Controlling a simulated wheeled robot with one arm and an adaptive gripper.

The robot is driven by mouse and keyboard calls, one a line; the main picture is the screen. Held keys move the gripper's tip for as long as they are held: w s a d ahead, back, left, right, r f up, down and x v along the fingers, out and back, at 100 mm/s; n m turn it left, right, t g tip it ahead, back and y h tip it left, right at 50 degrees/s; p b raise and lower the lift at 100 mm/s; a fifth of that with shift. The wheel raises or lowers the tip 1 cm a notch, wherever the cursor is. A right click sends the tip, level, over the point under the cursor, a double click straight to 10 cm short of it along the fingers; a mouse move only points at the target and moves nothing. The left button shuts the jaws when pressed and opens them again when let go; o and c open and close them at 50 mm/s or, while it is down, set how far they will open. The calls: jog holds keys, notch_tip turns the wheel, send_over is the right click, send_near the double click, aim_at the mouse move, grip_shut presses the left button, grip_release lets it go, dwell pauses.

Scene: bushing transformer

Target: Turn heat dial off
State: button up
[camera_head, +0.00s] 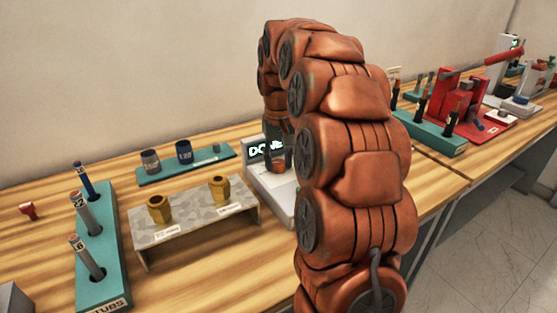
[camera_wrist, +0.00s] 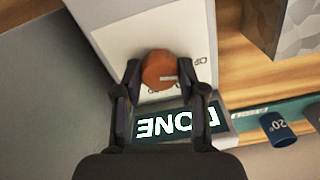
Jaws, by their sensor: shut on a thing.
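The heat dial (camera_wrist: 158,70) is a round orange-brown knob on the pale panel of a heating device (camera_wrist: 110,18), with partly hidden lettering beside it. My gripper (camera_wrist: 160,72) is shut on the dial, one finger on each side. The device's dark screen (camera_wrist: 178,123) reads DONE, upside down in the wrist view. In the head view the screen (camera_head: 265,149) shows the same word beside my gripper (camera_head: 278,158).
A grey stand (camera_head: 195,222) with two brass bushings is left of the device. A teal rack (camera_head: 103,250) holds several tubes, and a teal tray (camera_head: 187,165) holds dark cups. A red press (camera_head: 458,100) stands at the right.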

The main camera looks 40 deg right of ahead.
aim_at(278, 162)
jog(key=o, duration=1.1)
jog(key=shift+o, duration=0.2)
jog(key=shift+r, duration=0.1)
jog(key=shift+r, duration=3.7)
jog(key=shift+a, duration=0.1)
